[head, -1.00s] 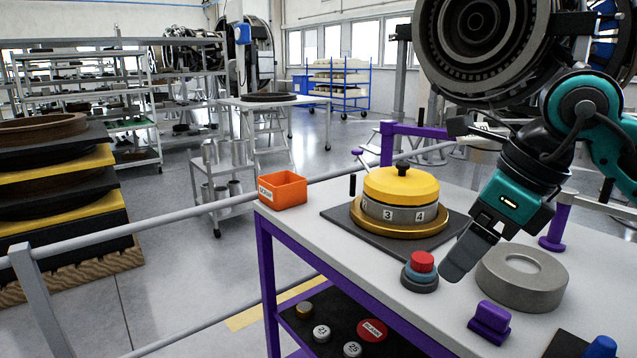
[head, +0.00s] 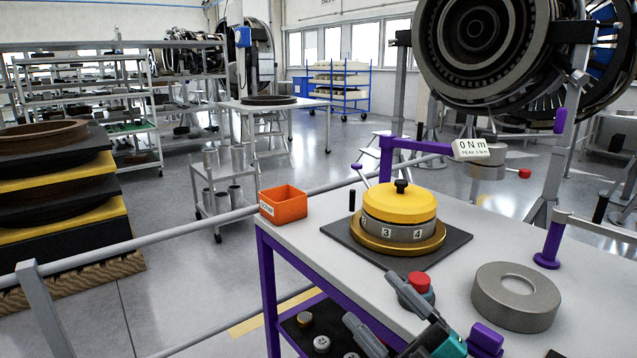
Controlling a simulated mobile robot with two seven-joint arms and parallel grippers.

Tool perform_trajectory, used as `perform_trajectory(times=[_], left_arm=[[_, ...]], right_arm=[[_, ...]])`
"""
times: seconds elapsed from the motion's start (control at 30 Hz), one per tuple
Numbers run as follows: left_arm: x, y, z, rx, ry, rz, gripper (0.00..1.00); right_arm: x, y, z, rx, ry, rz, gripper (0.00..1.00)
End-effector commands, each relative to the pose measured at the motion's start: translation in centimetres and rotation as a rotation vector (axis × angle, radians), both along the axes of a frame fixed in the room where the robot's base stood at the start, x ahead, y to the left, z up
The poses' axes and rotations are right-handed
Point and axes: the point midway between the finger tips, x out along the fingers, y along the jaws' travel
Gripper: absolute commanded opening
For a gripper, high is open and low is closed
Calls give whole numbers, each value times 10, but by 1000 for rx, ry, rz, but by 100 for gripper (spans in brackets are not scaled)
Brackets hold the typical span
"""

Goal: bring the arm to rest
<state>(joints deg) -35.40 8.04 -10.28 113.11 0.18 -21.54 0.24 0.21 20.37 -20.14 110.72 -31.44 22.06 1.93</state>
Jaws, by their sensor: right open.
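My right gripper (head: 370,297) shows at the bottom of the head view, low at the table's front edge. Its two grey fingers are spread apart with nothing between them. The upper finger overlaps the red-topped button (head: 419,283) in the picture and hides part of its base; I cannot tell if they touch. The teal wrist (head: 440,345) is cut off by the lower picture edge. My left gripper is not in view.
On the table (head: 300,240) are a yellow-lidded numbered drum (head: 400,203) on a dark mat, an orange bin (head: 284,203), a grey ring (head: 516,296) and a purple block (head: 487,338). A torque readout (head: 472,149) reads 0 Nm. A rail (head: 150,243) runs at left.

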Motion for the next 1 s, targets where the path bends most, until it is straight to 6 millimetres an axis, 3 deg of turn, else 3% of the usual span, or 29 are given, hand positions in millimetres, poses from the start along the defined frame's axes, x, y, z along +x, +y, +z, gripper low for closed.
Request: perform_trajectory(times=[0.17, 0.3, 0.4, 0.5, 0.6, 1.0], left_arm=[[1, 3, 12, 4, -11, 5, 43], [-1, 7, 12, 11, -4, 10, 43], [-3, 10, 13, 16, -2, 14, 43], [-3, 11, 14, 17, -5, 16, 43], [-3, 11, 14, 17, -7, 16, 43], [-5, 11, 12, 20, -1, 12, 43]], right_arm=[[-12, -50, -110, 212, 546, -252, 76], [-58, -77, -196, 321, 927, -410, 76], [-94, -87, -238, 370, 1127, -486, 76], [-122, -91, -264, 399, 1259, -532, 76], [-137, -93, -277, 414, 1328, -556, 76], [-141, -93, -281, 416, 1346, -562, 76]])
